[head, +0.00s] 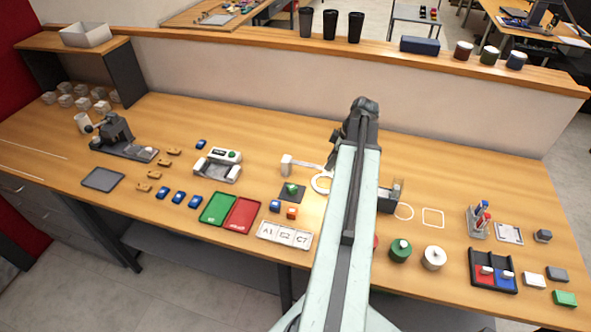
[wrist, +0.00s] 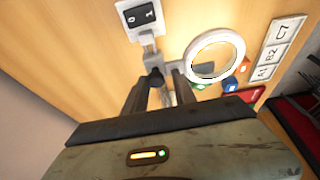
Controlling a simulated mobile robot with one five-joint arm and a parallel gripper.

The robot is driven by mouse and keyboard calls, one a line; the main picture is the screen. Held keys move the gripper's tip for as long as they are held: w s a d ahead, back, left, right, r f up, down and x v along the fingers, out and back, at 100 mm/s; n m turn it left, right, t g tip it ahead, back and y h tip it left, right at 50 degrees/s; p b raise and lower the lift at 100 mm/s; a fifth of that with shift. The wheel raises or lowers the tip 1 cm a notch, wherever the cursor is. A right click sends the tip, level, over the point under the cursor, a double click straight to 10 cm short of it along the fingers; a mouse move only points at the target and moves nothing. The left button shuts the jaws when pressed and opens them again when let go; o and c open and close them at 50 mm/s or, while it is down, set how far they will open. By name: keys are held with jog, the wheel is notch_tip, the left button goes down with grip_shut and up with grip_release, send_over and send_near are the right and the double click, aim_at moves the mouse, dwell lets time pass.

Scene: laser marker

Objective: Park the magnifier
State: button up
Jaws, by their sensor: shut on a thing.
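The magnifier shows in the head view as a white ring (head: 321,184) on a pale arm joined to a small white base block. In the wrist view its ring (wrist: 240,45) is to the right of the fingers, and a white base with a black 0/1 switch (wrist: 140,14) is above them. My gripper (wrist: 166,84) is shut on the magnifier's grey arm part near a joint. In the head view my own arm hides most of my gripper and the grip. Through the ring I see table surface.
Below the ring stand a dark pad with a green part (head: 291,190), a blue block (head: 275,206) and an orange block (head: 292,212). A card marked A1, B2, C7 (head: 285,235) lies in front.

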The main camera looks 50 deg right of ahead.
jog(key=o, duration=0.8)
jog(key=shift+s+a+f, duration=0.2)
jog(key=shift+s+f, duration=0.3)
jog(key=shift+f, duration=0.2)
jog(key=r+p, duration=0.1)
jog(key=w+d+r+p, duration=0.1)
jog(key=p, duration=0.1)
jog(key=shift+w+r, duration=0.1)
jog(key=shift+r, duration=0.1)
notch_tip(320, 180, up, 4)
jog(key=p, duration=0.4)
jog(key=shift+r+p, duration=0.25)
jog(key=shift+p, duration=0.15)
jog(key=shift+f, duration=0.1)
